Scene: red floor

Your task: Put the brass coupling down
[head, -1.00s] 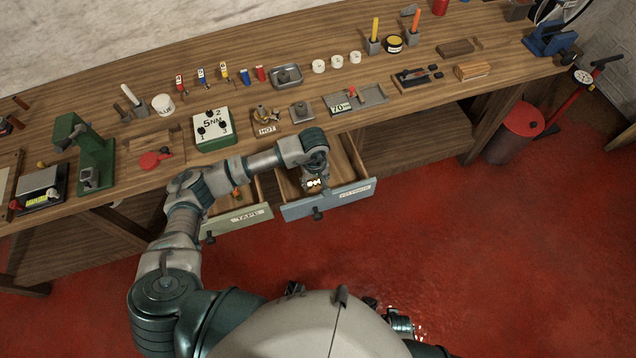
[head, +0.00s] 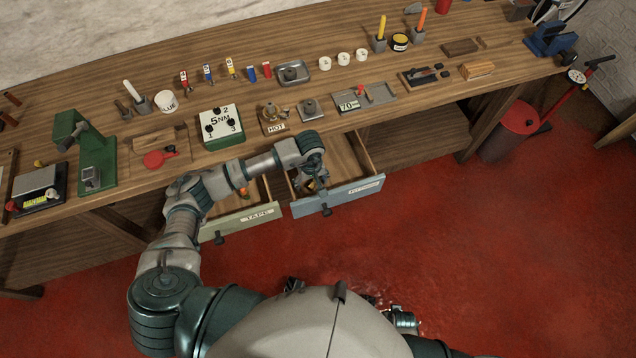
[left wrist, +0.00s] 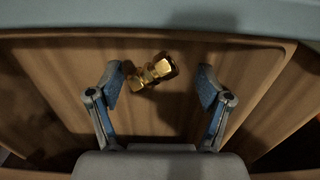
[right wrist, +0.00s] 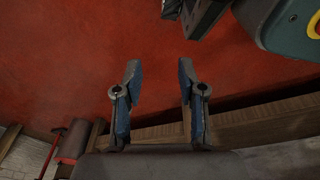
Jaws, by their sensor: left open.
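The brass coupling (left wrist: 151,70) lies on the wooden bottom of the open blue-fronted drawer (head: 340,198). In the left wrist view it lies tilted between my left gripper's spread fingers, apart from both. My left gripper (left wrist: 160,88) is open and empty.
A green-fronted drawer labelled TAPE (head: 240,222) stands open to the left.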

